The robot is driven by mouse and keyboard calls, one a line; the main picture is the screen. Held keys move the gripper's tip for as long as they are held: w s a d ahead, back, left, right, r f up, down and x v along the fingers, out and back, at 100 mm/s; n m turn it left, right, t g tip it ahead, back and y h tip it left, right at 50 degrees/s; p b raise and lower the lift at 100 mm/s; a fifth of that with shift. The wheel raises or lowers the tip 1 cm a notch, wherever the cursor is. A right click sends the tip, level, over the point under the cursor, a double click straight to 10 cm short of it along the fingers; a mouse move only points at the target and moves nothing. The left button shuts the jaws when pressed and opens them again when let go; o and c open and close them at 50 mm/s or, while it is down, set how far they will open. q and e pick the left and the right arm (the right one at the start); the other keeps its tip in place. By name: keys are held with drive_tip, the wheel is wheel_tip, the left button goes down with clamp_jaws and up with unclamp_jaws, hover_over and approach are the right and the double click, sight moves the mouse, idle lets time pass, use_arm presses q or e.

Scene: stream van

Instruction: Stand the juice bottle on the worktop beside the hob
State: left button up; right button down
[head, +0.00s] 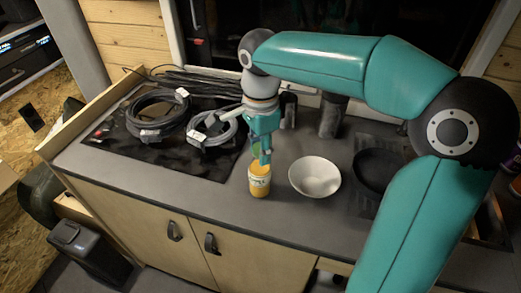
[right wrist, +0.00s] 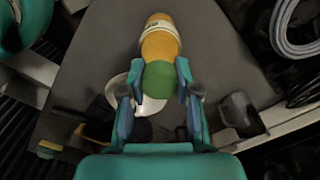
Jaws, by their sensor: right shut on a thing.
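The juice bottle (head: 259,182) is orange with a pale label and a green cap. It is upright at the front of the grey worktop (head: 222,200), just right of the black hob (head: 185,160). I cannot tell whether its base touches the worktop. My right gripper (head: 262,155) comes down from above and is shut on the bottle near its cap. The right wrist view shows the bottle (right wrist: 160,42) beyond the fingers, with the green cap between them. My left gripper is in neither view.
A white bowl (head: 315,177) stands close to the right of the bottle, with a dark pan (head: 378,170) further right. Coiled cables (head: 157,110) lie on the hob. Dark cups (head: 332,115) stand behind. The worktop's front edge is close to the bottle.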

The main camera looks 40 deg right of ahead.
drive_tip(key=shift+f, duration=0.2)
drive_tip(key=c, duration=0.8)
unclamp_jaws()
drive_tip(key=shift+r, duration=0.2)
wheel_tip(320, 180, up, 12)
drive_tip(key=shift+f+p, duration=0.1)
drive_tip(key=shift+p, duration=0.6)
